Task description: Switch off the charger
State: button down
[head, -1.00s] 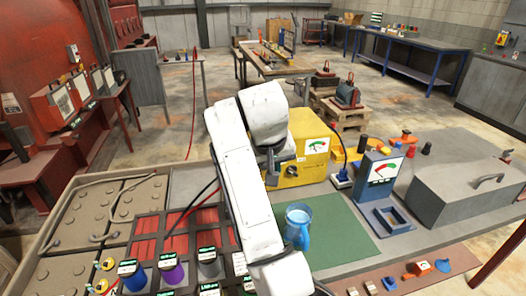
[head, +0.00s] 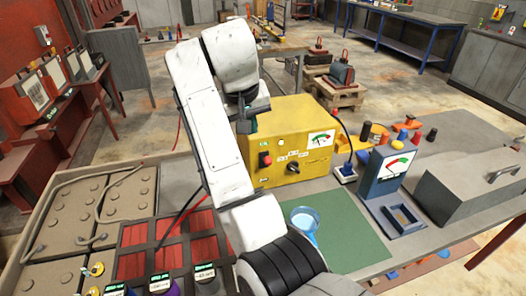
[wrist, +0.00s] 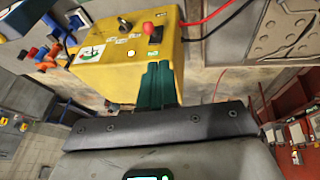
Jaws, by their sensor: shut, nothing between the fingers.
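The charger is a yellow box (head: 290,135) on the bench, with a gauge (head: 319,139), a dark knob (head: 293,168) and a red switch (head: 265,160) on its front. My gripper (head: 246,122) is at the box's upper left edge, partly hidden by my arm. In the wrist view the charger (wrist: 115,65) fills the top, turned over, with the red switch (wrist: 150,30) beyond the fingertips. The shut teal fingers of my gripper (wrist: 158,66) overlap the yellow casing there; I cannot tell whether they touch it. They hold nothing.
A blue-grey meter (head: 386,170) and a grey toolbox (head: 470,180) stand to the right. Red and black cables run left of the charger; battery blocks (head: 70,210) fill the bench's left.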

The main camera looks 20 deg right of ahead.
jog(key=shift+f, duration=0.1)
jog(key=p, duration=0.3)
send_near(266, 160)
notch_tip(266, 160, down, 4)
jog(key=w, duration=0.3)
jog(key=shift+s+d+f+p, duration=0.15)
jog(key=shift+d+f, duration=0.15)
jog(key=shift+f, duration=0.2)
jog(key=shift+w+d+f+p, duration=0.15)
jog(key=shift+d+f, duration=0.15)
jog(key=shift+f, duration=0.25)
jog(key=shift+s+f+b, duration=0.1)
jog(key=shift+f+b, duration=0.05)
jog(key=shift+b, duration=0.15)
